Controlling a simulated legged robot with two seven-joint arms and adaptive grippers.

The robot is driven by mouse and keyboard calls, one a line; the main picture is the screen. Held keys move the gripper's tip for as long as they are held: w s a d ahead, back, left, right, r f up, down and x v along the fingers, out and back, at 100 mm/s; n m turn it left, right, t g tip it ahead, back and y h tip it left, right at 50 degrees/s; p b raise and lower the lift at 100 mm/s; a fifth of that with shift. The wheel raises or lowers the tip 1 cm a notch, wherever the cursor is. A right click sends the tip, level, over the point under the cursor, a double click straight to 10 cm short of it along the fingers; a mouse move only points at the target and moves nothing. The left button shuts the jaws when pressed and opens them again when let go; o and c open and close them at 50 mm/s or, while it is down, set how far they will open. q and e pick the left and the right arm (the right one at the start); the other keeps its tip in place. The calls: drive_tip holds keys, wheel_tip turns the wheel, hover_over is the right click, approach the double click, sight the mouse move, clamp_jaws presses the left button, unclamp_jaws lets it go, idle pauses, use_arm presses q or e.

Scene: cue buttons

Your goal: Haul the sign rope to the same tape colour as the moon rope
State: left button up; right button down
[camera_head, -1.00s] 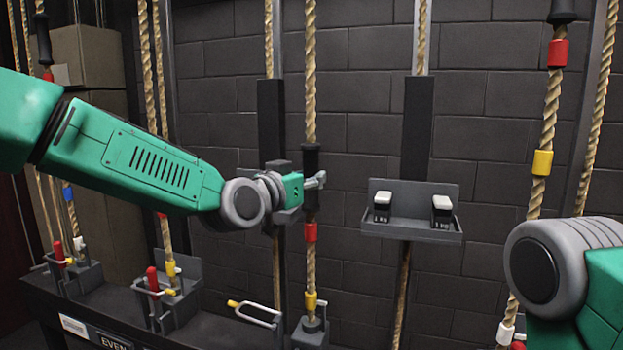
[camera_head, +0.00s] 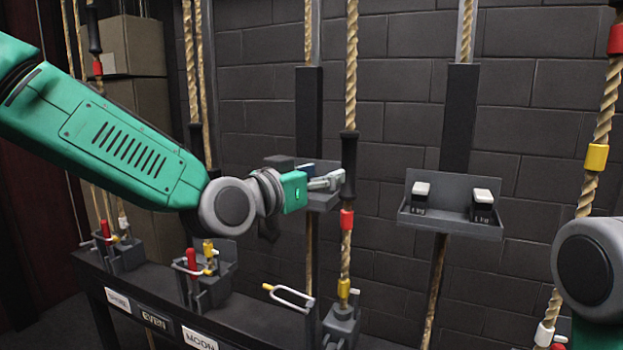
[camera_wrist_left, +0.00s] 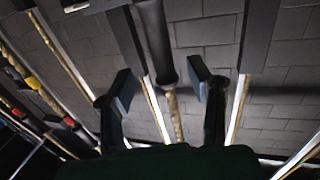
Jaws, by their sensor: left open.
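My left gripper (camera_head: 326,181) is open beside the black sleeve (camera_head: 349,160) of the middle rope. In the left wrist view the sleeve (camera_wrist_left: 155,42) shows between the two spread fingers (camera_wrist_left: 160,88); I cannot tell whether they touch it. Below the sleeve this rope has red tape (camera_head: 347,219) and yellow tape (camera_head: 343,289), and enters a grey rope lock (camera_head: 341,327). A MOON plate (camera_head: 200,339) and an EVEN plate (camera_head: 155,320) are on the rail; I cannot tell which rope each names, and no SIGN label is readable. My right gripper is out of view.
A grey shelf (camera_head: 450,228) with two white-topped blocks hangs to the right of the middle rope. Two locks with red handles (camera_head: 191,262) stand left. A rope with red and yellow tape (camera_head: 596,157) hangs right, near my right arm. A U-shaped yellow-tipped handle (camera_head: 288,296) sticks out.

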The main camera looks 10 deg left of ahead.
use_arm(q)
drive_tip(key=v, duration=0.3)
drive_tip(key=shift+f, duration=0.15)
idle(0.6)
drive_tip(key=s+a+f+n+g+y, duration=0.15)
drive_tip(key=s+f, duration=0.25)
drive_tip(key=f, duration=0.7)
drive_tip(key=s+a+f+n+g+y, duration=0.1)
drive_tip(key=s+a+f+g+y, duration=0.15)
drive_tip(key=f, duration=0.85)
drive_tip(key=s+a+f+n+g+y, duration=0.15)
drive_tip(key=s+f, duration=0.25)
drive_tip(key=f, duration=0.7)
drive_tip(key=s+a+f+g+y, duration=0.1)
drive_tip(key=s+a+f+g, duration=0.2)
drive_tip(key=s, duration=0.6)
drive_tip(key=s+a+f+n+g+y, duration=0.1)
drive_tip(key=s+a+f+g+y, duration=0.1)
drive_tip(key=s+a+f, duration=0.5)
drive_tip(key=s+a+f+n+g+y, duration=0.1)
drive_tip(key=s+a+f+g, duration=0.3)
drive_tip(key=s, duration=0.8)
wheel_tip(320, 180, down, 3)
drive_tip(key=shift+s+a+f, duration=0.2)
drive_tip(key=shift+s+a, duration=0.15)
drive_tip(key=shift+a, duration=0.6)
drive_tip(key=shift+w, duration=0.1)
